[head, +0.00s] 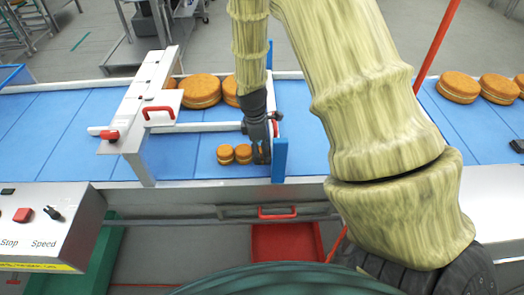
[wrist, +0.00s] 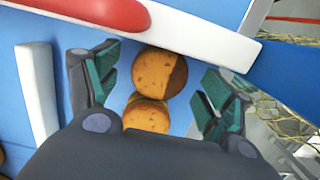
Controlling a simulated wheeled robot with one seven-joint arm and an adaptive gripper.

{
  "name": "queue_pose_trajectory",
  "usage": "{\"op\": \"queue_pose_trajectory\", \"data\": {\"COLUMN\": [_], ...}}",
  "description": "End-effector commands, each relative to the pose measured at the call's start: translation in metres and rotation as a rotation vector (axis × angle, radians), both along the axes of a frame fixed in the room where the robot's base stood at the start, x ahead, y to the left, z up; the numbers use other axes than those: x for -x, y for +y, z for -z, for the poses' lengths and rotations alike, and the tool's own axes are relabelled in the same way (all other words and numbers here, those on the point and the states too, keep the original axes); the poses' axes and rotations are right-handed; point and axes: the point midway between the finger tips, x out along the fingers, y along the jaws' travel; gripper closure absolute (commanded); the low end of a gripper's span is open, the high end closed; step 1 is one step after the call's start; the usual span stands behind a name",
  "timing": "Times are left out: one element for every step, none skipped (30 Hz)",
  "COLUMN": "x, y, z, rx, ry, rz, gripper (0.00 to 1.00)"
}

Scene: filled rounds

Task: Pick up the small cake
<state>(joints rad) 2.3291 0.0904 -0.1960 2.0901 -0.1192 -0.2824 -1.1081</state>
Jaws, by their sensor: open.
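Two small round orange-brown cakes lie close together on the blue conveyor belt: a left one (head: 225,154) and a right one (head: 243,153). In the head view my gripper (head: 260,153) points down just right of them, beside the right one. In the wrist view one small cake (wrist: 160,72) shows between my open fingers (wrist: 160,82), half in shadow. Another small cake (wrist: 146,115) shows nearer, partly hidden by my gripper's body. The gripper is empty. I cannot tell whether a fingertip touches a cake.
A white frame with a red handle (head: 160,111) spans the belt (head: 60,125) left of my gripper. A blue upright plate (head: 279,160) stands close on the right. Large cakes (head: 200,91) lie behind; more (head: 458,87) lie far right. A control box (head: 45,220) stands front left.

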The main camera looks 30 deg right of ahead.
Motion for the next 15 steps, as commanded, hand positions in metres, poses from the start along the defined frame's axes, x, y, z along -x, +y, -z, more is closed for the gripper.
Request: {"op": "queue_pose_trajectory", "data": {"x": [0.000,0.001,0.001,0.001,0.001,0.001,0.001,0.001,0.001,0.001,0.001,0.001,0.001,0.001,0.001], "y": [-0.001,-0.001,-0.001,-0.001,-0.002,-0.002,-0.002,-0.002,-0.002,-0.002,-0.002,-0.002,-0.002,-0.002,-0.002], "z": [0.003,0.006,0.009,0.010,0.012,0.014,0.015,0.016,0.017,0.017,0.017,0.017,0.017,0.017,0.017], "rx": [0.000,0.000,0.000,0.000,0.000,0.000,0.000,0.000,0.001,0.000,0.000,0.000,0.000,0.000,0.000], "ry": [0.001,0.001,0.001,0.000,0.000,0.000,0.000,0.000,-0.001,-0.001,-0.001,-0.001,-0.001,-0.001,-0.001], "rz": [0.001,0.001,0.001,0.001,0.001,0.001,0.001,0.001,0.001,0.001,0.001,0.001,0.001,0.001,0.001], "gripper": [0.20,0.20,0.20,0.20,0.20,0.20,0.20,0.20,0.20,0.20,0.20,0.20,0.20,0.20,0.20]}}
